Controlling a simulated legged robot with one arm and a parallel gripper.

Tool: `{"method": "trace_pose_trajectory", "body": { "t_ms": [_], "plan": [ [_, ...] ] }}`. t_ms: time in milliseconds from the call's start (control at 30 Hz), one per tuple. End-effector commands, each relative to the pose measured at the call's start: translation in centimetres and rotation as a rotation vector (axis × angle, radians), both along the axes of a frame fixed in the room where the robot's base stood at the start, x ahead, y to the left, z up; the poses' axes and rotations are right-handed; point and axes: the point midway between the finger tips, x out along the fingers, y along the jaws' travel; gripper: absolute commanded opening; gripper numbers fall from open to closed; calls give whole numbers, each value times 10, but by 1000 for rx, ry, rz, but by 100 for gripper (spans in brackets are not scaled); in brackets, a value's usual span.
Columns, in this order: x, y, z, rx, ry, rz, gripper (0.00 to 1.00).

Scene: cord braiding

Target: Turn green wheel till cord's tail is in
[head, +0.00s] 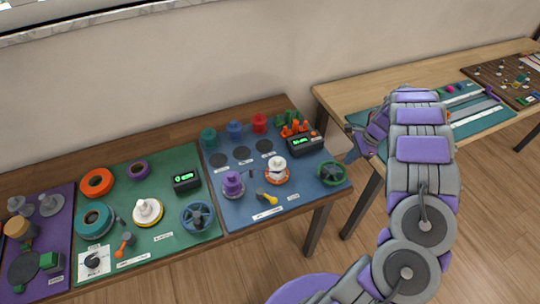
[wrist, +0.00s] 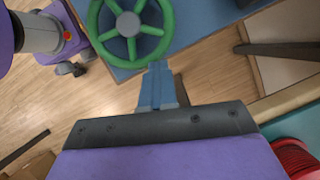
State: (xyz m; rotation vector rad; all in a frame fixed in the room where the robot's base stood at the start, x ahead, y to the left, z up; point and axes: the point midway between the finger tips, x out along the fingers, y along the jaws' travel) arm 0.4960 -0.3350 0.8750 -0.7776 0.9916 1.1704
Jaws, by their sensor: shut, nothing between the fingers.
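The green wheel (head: 331,173) is at the right front corner of the blue board (head: 222,204). In the wrist view the green wheel (wrist: 128,24) shows at the top, with a grey hub and several spokes. My gripper (wrist: 157,66) is shut and empty, its tips just beyond the wheel's lower right rim in that picture; I cannot tell whether they touch it. In the head view my gripper is up and to the right of the wheel, partly hidden by my own arm. I cannot make out the cord or its tail.
On the blue board are a white spool (head: 276,164), a purple spool (head: 232,183), a yellow-handled tool (head: 267,198) and a black box (head: 304,143) with a green display. The green board (head: 170,245) has a blue wheel (head: 198,217). A gap separates the second table (head: 345,98).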

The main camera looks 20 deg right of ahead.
Motion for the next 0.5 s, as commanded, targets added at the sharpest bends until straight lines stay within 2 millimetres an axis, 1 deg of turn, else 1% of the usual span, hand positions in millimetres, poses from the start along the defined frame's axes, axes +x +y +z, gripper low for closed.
{"method": "trace_pose_trajectory", "body": {
  "t_ms": [100,233,400,500],
  "plan": [
    [-8,-12,1,2,0,-2,0],
    [-19,-22,1,1,1,-2,0],
    [-37,-30,0,-1,0,-3,0],
    [-50,-31,0,-2,1,-4,0]
  ]
}}
